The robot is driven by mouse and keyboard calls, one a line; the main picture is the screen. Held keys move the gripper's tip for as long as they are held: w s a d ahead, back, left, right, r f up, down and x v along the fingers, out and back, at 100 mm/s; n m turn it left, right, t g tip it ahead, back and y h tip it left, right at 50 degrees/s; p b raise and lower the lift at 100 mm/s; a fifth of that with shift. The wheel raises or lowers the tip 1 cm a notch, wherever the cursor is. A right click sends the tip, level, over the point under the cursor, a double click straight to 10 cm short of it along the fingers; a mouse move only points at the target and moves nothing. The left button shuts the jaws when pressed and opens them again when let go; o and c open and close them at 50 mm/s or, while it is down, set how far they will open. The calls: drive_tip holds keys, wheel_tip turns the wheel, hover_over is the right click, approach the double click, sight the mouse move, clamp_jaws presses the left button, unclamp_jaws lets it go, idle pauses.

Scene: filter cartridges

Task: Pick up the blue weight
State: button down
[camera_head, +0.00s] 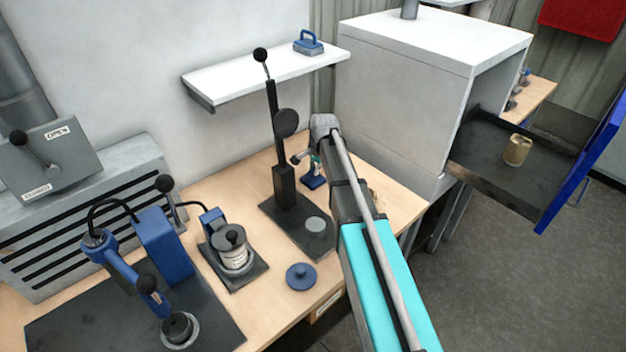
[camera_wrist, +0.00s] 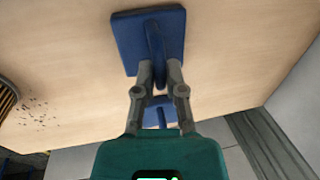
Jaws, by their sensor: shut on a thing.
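The blue weight (camera_wrist: 127,42) has a flat square base and an upright handle, and it fills the upper middle of the wrist view. My gripper (camera_wrist: 159,72) is shut on its handle, with one finger on each side. In the head view the weight (camera_head: 313,183) shows beside the end of my arm, at the back of the wooden bench. My gripper is partly hidden there by my arm. I cannot tell whether the weight's base touches the bench.
A black lever press (camera_head: 284,185) stands just left of my gripper. A similar blue handled block (camera_head: 308,43) sits on the white wall shelf (camera_head: 230,78). A white cabinet (camera_head: 400,90) stands to the right, with a gold cylinder (camera_head: 517,150) on its dark tray (camera_head: 490,172). A blue disc (camera_head: 300,276) lies on the bench.

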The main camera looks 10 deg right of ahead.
drive_tip(key=shift+r, duration=0.2)
idle(0.3)
wheel_tip(320, 180, up, 3)
drive_tip(key=p, duration=0.3)
drive_tip(key=shift+f, duration=0.2)
drive_tip(key=s+r+p, duration=1)
drive_tip(key=s, duration=0.4)
drive_tip(key=shift+a, duration=0.1)
idle(0.4)
idle(0.3)
